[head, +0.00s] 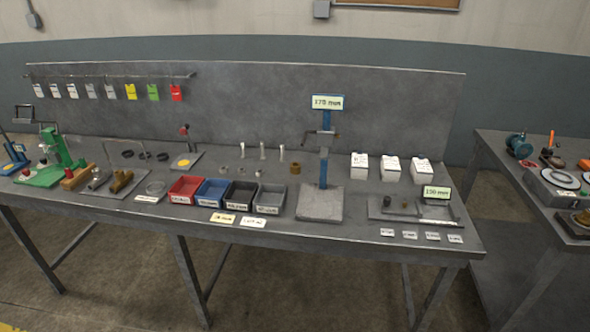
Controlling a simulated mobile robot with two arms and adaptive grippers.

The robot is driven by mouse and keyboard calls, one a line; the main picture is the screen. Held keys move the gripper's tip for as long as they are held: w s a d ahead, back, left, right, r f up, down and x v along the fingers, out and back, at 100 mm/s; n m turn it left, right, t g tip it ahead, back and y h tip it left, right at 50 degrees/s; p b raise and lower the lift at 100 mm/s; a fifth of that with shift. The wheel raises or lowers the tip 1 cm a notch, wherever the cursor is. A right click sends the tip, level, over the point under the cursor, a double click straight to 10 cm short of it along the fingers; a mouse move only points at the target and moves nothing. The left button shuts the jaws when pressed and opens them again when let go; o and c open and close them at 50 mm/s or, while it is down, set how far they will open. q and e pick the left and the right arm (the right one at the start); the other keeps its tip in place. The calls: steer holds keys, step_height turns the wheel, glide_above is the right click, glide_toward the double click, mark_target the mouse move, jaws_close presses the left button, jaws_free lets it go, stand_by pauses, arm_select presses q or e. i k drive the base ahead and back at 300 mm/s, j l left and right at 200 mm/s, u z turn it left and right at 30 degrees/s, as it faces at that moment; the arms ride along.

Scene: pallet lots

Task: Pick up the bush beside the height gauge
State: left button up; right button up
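The height gauge (324,172) stands on the bench in the head view, right of the middle. It has a blue upright on a flat grey base, a dark cross arm and a sign reading about 175 mm on top. A small brown, brass-coloured bush (295,168) stands upright on the bench just left of the gauge's upright, apart from it. Several small grey metal parts (263,151) stand further left of the bush. Neither of my grippers shows in this view.
Red (187,182), blue (212,186), black (240,186) and grey (271,189) bins stand in front and left of the bush. White boxes (391,168) and a grey tray (385,214) stand right of the gauge. A back panel (250,105) closes the bench's rear.

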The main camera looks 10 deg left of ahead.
mark_target(295, 167)
steer(key=i+z, duration=0.3)
steer(key=i, duration=0.65)
